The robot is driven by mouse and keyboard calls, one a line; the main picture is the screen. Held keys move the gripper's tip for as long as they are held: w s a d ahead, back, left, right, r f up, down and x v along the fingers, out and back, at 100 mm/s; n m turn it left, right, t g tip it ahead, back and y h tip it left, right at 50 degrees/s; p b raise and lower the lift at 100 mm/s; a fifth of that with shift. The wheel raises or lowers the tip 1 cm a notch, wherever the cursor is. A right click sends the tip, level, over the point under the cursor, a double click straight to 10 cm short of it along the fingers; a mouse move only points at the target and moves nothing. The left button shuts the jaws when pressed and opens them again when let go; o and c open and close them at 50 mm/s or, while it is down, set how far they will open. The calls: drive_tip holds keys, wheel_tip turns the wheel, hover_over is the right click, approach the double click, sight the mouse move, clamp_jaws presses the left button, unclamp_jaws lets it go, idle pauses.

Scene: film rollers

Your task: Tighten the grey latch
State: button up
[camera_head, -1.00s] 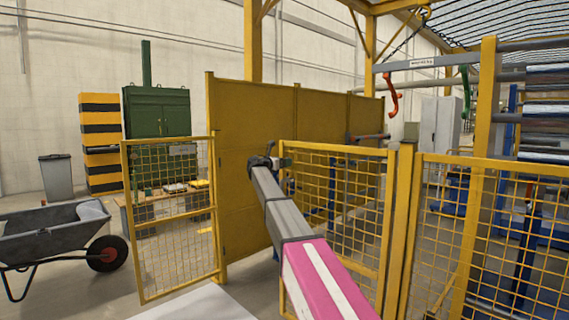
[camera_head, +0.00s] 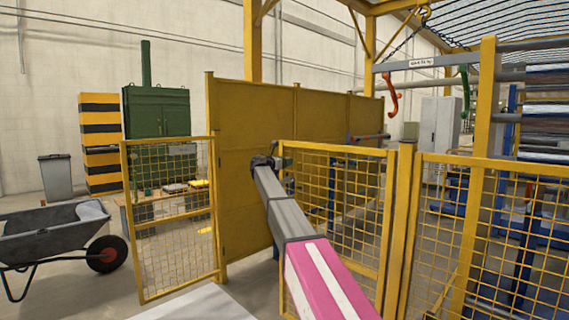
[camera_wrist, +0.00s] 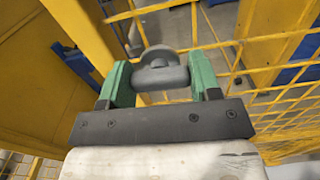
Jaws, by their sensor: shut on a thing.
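The grey latch (camera_wrist: 160,68) is a rounded knob in the wrist view, in front of the yellow mesh fence. My gripper (camera_wrist: 160,80) has green fingers, one on each side of the latch, and is shut on it. In the head view my gripper (camera_head: 277,162) is small, at the top left corner of a yellow mesh panel, at the end of my outstretched arm. The latch cannot be made out clearly there. The fingertips' exact contact with the latch is partly hidden in the wrist view.
The yellow mesh panel (camera_head: 335,205) stands beside my arm, with a yellow post (camera_head: 402,230) to its right. A solid yellow wall (camera_head: 245,150) is behind my gripper. Another mesh panel (camera_head: 170,220) stands at left, near a wheelbarrow (camera_head: 50,235).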

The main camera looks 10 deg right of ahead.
drive_tip(key=m, duration=0.4)
drive_tip(key=shift+m, duration=0.3)
drive_tip(key=m, duration=0.3)
drive_tip(key=shift+m, duration=0.3)
drive_tip(key=m, duration=0.4)
drive_tip(key=shift+m, duration=2.2)
drive_tip(key=o, duration=0.9)
